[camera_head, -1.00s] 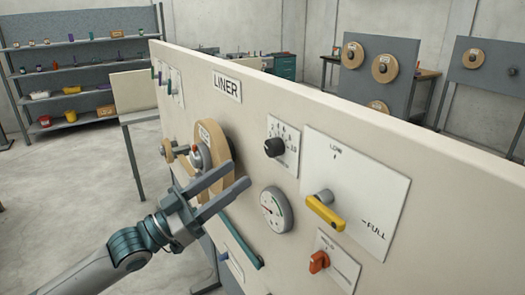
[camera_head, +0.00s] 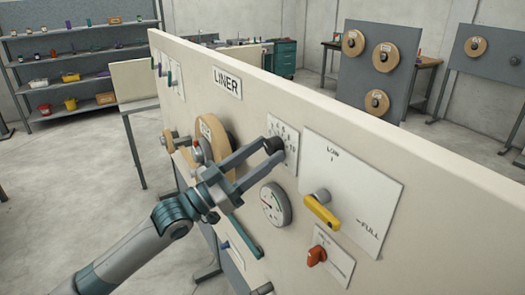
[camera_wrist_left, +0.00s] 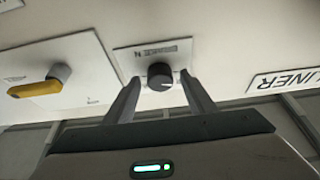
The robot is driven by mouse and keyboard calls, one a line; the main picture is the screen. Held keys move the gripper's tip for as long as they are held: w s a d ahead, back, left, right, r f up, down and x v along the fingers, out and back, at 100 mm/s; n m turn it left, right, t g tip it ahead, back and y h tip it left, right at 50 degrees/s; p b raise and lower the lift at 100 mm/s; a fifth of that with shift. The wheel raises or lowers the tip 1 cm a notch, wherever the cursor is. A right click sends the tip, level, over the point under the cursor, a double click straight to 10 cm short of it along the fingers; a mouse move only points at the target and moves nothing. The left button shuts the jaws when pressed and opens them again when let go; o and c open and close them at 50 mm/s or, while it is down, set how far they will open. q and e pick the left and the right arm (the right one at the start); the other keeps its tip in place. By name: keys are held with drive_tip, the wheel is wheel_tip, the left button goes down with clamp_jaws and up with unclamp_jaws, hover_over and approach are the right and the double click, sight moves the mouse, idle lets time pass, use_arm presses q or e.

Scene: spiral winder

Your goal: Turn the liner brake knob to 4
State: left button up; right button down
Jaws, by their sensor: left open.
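The black round knob (camera_head: 273,145) sits on a white numbered scale plate (camera_head: 291,150) on the panel marked LINER (camera_head: 227,82). A 10 shows at the plate's right; the other numbers are too small to read surely. My left gripper (camera_head: 274,149) is open, with its fingertips on either side of the knob; contact is not clear. In the left wrist view the knob (camera_wrist_left: 160,77) lies between the two open fingertips (camera_wrist_left: 161,82), with a pale line on its face. The setting cannot be read. My right gripper is not in view.
A yellow lever (camera_head: 322,212) on a LOW–FULL plate is right of the knob. A wooden roll (camera_head: 214,143) on the panel is close behind my left gripper.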

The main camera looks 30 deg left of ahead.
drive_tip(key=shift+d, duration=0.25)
use_arm(q)
drive_tip(key=c, duration=1)
drive_tip(key=shift+c, duration=0.2)
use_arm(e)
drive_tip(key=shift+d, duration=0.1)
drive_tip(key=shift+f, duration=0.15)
